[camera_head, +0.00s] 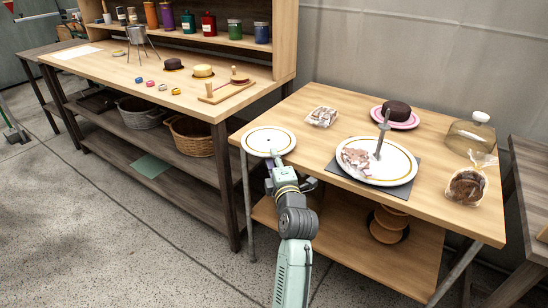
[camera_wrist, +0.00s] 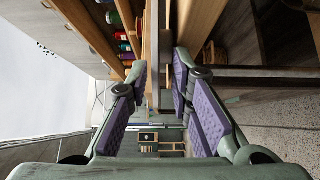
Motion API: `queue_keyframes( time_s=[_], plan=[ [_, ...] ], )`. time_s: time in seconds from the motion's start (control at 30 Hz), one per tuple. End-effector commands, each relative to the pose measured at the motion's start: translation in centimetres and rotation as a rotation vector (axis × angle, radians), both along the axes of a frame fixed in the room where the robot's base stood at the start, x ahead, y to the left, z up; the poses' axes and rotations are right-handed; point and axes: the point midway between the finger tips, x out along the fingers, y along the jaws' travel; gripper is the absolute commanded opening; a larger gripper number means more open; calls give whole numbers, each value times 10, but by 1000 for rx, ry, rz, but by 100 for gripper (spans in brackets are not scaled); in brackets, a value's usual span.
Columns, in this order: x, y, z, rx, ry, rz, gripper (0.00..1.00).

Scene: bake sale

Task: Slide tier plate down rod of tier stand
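The tier stand's rod (camera_head: 382,138) rises from a large white plate with a gold ring (camera_head: 400,170) on the right-hand table. Brownish-pink pieces (camera_head: 356,160) lie on that plate's left side. The plate's centre hole is hard to make out.
A dark mat (camera_head: 345,176) lies under the stand. Behind are a wrapped packet (camera_head: 322,116) and a pink plate (camera_head: 408,123) with a dark cake (camera_head: 396,110). At right are a clear jar (camera_head: 470,137) and a bagged item (camera_head: 466,187).

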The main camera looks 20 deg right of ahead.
Motion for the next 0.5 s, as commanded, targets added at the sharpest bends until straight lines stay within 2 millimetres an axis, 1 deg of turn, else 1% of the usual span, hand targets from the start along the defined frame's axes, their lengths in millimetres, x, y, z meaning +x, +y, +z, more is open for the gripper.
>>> queue_keyframes(
  time_s=[0.07,0.5],
  plan=[
    [0,0,0,0,0,0,17],
    [0,0,0,0,0,0,2]
  ],
)
